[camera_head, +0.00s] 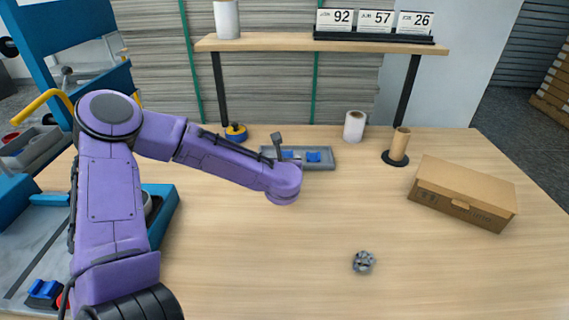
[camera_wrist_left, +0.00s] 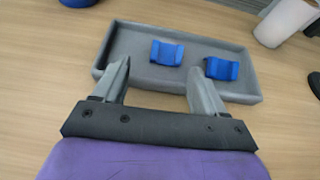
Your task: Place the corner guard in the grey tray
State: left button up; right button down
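The grey tray (camera_head: 327,164) lies on the table behind my left wrist, and it also shows in the left wrist view (camera_wrist_left: 215,52). Two blue corner guards are inside it: one near its middle (camera_wrist_left: 166,53) and one toward its right end (camera_wrist_left: 221,68). In the head view one guard (camera_head: 313,156) shows clearly and the other is partly hidden. My left gripper (camera_wrist_left: 160,82) is open and empty, its fingers apart at the tray's near side. In the head view my wrist hides most of the gripper. My right gripper is not in view.
A cardboard box (camera_head: 463,192), brown roll on a stand (camera_head: 398,147), white roll (camera_head: 354,126) and grey knob (camera_head: 363,262) stand on the table. A shelf (camera_head: 325,42) spans the back. Blue equipment (camera_head: 60,45) fills the left. The front middle is mostly clear.

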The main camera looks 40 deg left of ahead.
pick_arm(q)
jog(key=v, duration=0.6)
jog(key=shift+w+d+r, duration=0.15)
jog(key=shift+d, duration=0.3)
jog(key=shift+s+d+r, duration=0.15)
jog(key=shift+s+r, duration=0.05)
jog(key=shift+s, duration=0.2)
